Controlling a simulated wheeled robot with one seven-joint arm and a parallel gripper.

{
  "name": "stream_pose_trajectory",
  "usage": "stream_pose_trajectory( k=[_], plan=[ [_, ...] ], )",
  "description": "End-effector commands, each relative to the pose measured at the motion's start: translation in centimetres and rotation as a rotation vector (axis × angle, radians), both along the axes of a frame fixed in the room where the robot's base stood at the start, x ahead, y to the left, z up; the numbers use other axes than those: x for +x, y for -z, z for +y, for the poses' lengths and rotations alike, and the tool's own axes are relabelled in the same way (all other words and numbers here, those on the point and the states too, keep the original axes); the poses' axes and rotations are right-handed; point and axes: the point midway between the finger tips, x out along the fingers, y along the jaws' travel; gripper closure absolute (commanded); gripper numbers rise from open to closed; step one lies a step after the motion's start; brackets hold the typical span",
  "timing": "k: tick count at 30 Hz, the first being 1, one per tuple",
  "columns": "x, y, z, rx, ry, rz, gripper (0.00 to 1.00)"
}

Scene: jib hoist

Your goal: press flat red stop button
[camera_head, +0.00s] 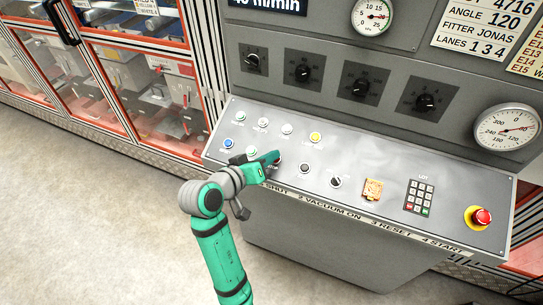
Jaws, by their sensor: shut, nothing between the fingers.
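My green gripper (275,157) is shut and empty. Its tip is over the lower row of buttons on the sloped grey control panel (390,160), between a pale button (252,150) and a dark button (305,168). I cannot tell whether the tip touches the panel. I see no flat red button clearly; the spot under and beside the fingertips is hidden by my gripper. A raised red mushroom button (482,216) on a yellow base is at the panel's right end.
A blue button (228,143), a yellow button (315,137), a dark knob (336,181), an orange piece (373,190) and a keypad (419,196) share the panel. Dials (303,73) and a gauge (507,130) are above. Red-framed glass cabinets (150,80) stand left; the floor at lower left is clear.

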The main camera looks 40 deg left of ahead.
Motion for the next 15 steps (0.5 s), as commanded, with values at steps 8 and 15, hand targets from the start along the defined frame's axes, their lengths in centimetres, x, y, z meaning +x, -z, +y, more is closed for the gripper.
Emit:
stream_pose_trajectory(
  k=[8, 15],
  plan=[
    [0.09, 0.22, -0.01, 0.0, 0.001, 0.001, 1.0],
    [0.19, 0.46, 0.0, -0.001, 0.001, 0.0, 1.0]
  ],
)
